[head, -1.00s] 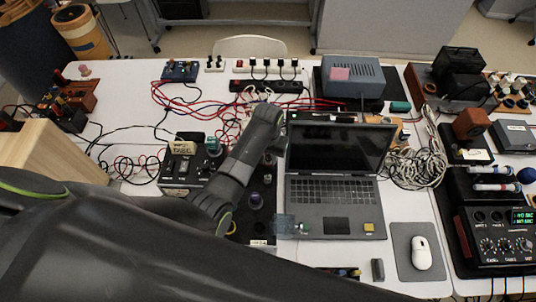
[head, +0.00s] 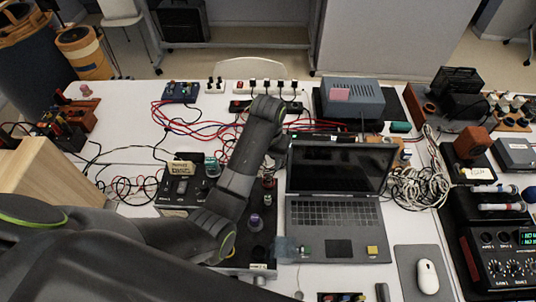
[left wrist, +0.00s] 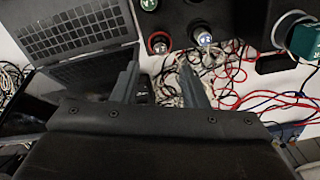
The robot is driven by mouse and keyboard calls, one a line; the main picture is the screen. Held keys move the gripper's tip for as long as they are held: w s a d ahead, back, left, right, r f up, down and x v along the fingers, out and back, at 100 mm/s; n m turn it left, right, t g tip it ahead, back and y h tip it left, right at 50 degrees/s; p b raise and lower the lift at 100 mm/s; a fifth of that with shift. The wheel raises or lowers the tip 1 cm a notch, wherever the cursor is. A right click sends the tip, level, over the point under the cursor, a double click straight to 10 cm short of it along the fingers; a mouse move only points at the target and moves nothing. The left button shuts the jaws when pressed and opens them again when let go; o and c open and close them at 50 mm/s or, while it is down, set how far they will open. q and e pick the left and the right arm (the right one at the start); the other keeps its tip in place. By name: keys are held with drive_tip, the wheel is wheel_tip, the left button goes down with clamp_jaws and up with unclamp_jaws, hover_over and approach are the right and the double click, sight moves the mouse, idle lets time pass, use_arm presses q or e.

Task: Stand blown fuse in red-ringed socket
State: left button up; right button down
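A red-ringed socket (left wrist: 159,42) shows at the top of the left wrist view, on a dark panel, with something greyish inside that I cannot make out. A pale-ringed socket (left wrist: 202,36) with a bright centre stands to its right. A green-topped part (left wrist: 149,4) is cut by the upper edge. I cannot identify the blown fuse. My right gripper is not in view.
An open laptop (head: 337,190) stands right of the panel, close to my left wrist. Red and black cables (head: 200,128) lie behind. A grey power supply (head: 352,97) and a coil of pale cable (head: 408,180) are farther right. A mouse (head: 428,276) lies front right.

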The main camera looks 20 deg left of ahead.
use_arm(q)
wheel_tip(320, 180, up, 4)
drive_tip(key=shift+f+p, duration=0.25)
drive_tip(key=shift+p, duration=0.75)
